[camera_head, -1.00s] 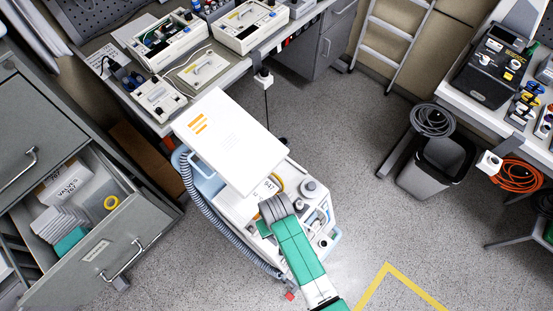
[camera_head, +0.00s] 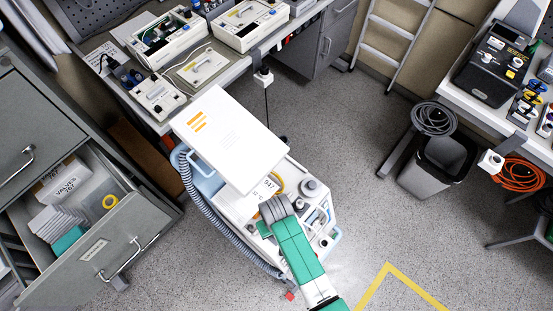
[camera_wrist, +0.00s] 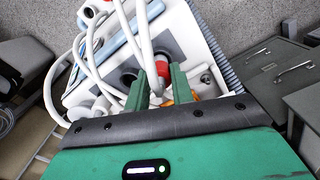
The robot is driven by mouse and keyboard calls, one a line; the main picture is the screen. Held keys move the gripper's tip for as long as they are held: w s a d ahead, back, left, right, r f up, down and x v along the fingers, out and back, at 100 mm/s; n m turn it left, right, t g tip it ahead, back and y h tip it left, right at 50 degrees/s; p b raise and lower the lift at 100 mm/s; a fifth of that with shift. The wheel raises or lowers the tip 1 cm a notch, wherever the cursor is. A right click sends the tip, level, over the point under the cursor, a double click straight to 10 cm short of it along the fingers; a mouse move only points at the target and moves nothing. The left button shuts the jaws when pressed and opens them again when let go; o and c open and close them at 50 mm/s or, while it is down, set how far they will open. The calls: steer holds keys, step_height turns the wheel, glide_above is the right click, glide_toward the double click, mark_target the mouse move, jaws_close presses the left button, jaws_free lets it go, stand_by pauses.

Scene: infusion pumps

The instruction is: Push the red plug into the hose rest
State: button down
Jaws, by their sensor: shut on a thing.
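My gripper (camera_wrist: 159,86) has its two green fingers shut on the red plug (camera_wrist: 163,69), which shows between the fingertips. A white tube crosses in front of it and hides part of the plug. The fingertips are close to the top of the white machine, near its dark round ports (camera_wrist: 128,77). I cannot tell which part is the hose rest, nor whether the plug touches it. In the head view my arm reaches over the front of the white machine (camera_head: 232,212), and the fingers and plug are hidden there.
White tubes (camera_wrist: 91,65) loop left of my fingers. A grey corrugated hose (camera_head: 209,223) runs along the machine's left side. A large white panel (camera_head: 229,140) covers the machine's back part. An open drawer (camera_head: 90,262) stands at left.

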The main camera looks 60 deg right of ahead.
steer(key=shift+f+b, duration=0.3)
steer(key=shift+f, duration=0.3)
steer(key=c, duration=1.1)
jaws_free()
step_height(320, 180, up, 8)
steer(key=shift+f+p, duration=0.1)
steer(key=shift+p, duration=0.75)
